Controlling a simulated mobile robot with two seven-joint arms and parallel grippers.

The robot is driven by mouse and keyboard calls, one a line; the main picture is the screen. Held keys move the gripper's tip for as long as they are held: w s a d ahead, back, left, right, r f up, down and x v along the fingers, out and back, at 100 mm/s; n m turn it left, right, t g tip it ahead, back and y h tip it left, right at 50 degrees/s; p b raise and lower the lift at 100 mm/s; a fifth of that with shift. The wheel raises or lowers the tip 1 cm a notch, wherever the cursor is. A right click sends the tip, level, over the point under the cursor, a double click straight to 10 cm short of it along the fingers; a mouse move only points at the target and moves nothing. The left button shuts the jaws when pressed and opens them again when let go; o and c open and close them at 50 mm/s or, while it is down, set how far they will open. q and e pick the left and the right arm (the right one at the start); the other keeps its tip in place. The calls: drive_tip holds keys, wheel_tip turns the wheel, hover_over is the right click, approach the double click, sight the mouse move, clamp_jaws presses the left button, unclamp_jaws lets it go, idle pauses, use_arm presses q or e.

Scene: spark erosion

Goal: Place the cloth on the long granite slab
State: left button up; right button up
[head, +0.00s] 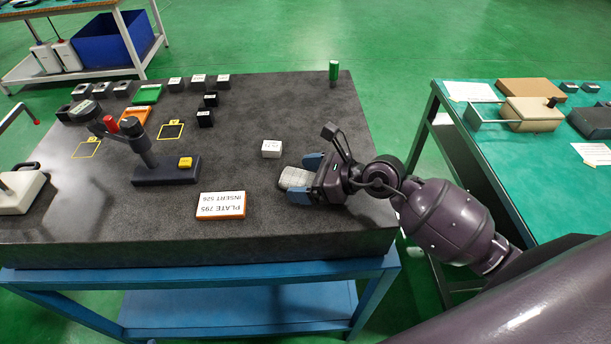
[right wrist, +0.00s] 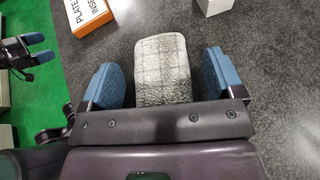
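The cloth (head: 295,178), a folded pale grey checked pad, is over the right part of the long dark granite slab (head: 270,225) and appears to lie on it. It also shows in the right wrist view (right wrist: 162,70). My right gripper (head: 306,179) is low over the slab, its blue fingers on either side of the cloth. In the right wrist view a gap shows between the cloth and each finger (right wrist: 158,80), so the gripper is open. My left gripper (right wrist: 38,48) shows at the upper left of the right wrist view, its blue fingertips apart and empty, beyond the slab's edge.
A white block (head: 271,149) and an orange-edged plate sign (head: 221,205) are near the cloth. A dark stand (head: 165,170), several small blocks and a green cylinder (head: 333,71) also stand on the slab. A green-topped table (head: 500,150) is at the right.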

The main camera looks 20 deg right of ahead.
drive_tip(key=shift+r, duration=0.1)
drive_tip(key=shift+r, duration=0.2)
drive_tip(key=v, duration=1.2)
drive_tip(key=shift+b, duration=0.35)
